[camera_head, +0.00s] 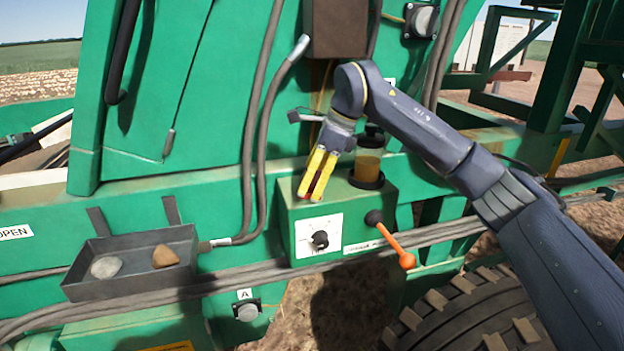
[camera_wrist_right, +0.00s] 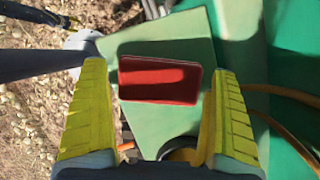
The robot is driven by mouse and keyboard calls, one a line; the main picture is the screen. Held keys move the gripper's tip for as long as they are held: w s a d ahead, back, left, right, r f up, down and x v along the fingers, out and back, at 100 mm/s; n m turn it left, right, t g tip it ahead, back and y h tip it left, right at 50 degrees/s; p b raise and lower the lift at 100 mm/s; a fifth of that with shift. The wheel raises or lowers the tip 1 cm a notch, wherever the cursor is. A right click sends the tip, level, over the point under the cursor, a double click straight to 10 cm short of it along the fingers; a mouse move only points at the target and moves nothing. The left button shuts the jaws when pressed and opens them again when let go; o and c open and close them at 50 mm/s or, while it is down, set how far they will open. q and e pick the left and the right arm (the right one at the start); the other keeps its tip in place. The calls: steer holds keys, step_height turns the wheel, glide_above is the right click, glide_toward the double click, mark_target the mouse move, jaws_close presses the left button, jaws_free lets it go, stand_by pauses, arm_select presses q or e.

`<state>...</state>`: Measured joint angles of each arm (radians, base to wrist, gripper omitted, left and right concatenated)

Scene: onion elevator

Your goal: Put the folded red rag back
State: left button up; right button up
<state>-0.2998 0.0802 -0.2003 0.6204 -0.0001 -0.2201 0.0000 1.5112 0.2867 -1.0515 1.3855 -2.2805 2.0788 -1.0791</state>
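The folded red rag (camera_wrist_right: 160,80) is a flat rectangle on the green box top (camera_wrist_right: 165,125) in the right wrist view, between and beyond the fingertips. A narrow red strip shows between the yellow fingers in the head view, over the green control box (camera_head: 290,212). My right gripper (camera_head: 310,196) points down at the box top. It is open, with a finger on each side of the rag and a small gap visible on both sides in the wrist view (camera_wrist_right: 159,68). Whether the rag rests flat under the tips is partly hidden.
An amber jar with a dark cap (camera_head: 368,163) stands on the box right beside the gripper. An orange lever (camera_head: 393,243) and a knob (camera_head: 320,240) stick out of its front. A dark tray (camera_head: 130,288) with two stones hangs at the left. Hoses run behind.

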steer(key=shift+o, duration=0.2)
steer(key=v, duration=1.2)
arm_select(q)
steer(key=shift+o, duration=0.7)
steer(key=shift+s+a, duration=0.1)
arm_select(e)
steer(key=shift+r, duration=0.1)
stand_by(1.4)
